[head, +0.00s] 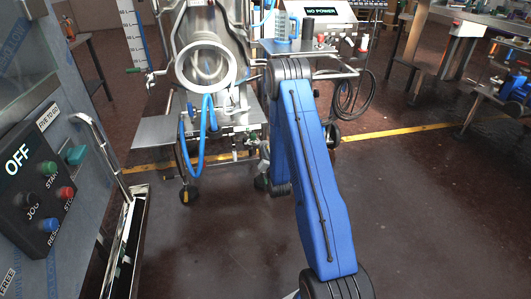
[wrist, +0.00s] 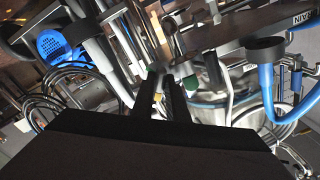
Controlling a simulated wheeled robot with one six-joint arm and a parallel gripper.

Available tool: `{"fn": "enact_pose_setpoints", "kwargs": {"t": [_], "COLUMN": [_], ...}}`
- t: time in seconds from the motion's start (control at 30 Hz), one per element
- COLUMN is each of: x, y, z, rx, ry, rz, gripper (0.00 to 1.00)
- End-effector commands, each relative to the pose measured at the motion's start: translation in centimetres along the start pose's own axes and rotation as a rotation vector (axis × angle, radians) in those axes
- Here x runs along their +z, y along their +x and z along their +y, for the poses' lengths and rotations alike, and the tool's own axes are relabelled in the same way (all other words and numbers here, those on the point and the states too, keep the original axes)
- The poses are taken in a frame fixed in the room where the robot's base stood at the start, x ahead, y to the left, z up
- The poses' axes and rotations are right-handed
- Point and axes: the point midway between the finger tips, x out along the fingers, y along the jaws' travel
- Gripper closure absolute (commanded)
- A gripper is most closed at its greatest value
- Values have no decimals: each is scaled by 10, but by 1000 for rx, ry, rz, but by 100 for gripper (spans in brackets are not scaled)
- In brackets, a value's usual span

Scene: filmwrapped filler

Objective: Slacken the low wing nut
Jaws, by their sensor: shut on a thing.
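My gripper's two dark fingers (wrist: 166,97) reach forward in the wrist view among metal pipes and fittings. They are nearly together, shut on a small part between their tips. It is at the fittings where the low wing nut would be, but its shape is mostly hidden by the fingers. A small green piece (wrist: 189,84) shows just right of the fingertips. In the head view my blue arm reaches toward the steel machine (head: 205,65), and the arm hides the gripper.
A blue hose (head: 203,140) hangs in a loop below the machine's round opening. A cart with a blue jug (head: 282,27) and a "NO POWER" box (head: 322,11) stands behind. An "OFF" control panel (head: 38,178) is at left.

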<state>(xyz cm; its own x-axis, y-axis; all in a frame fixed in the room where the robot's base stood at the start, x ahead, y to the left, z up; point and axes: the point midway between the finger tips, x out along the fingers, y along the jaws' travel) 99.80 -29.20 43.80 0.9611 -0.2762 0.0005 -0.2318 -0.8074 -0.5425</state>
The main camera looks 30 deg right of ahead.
Motion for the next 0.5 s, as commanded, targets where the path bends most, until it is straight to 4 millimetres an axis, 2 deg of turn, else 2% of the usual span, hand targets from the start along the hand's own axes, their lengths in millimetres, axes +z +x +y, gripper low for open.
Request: {"fn": "enact_pose_setpoints", "kwargs": {"t": [0.2,0.5], "x": [1,1], "y": [-1,-1], "z": [1,2], "rx": [1,1], "ry": [-163,-306], "rz": [-4,-4], "gripper": [100,100]}}
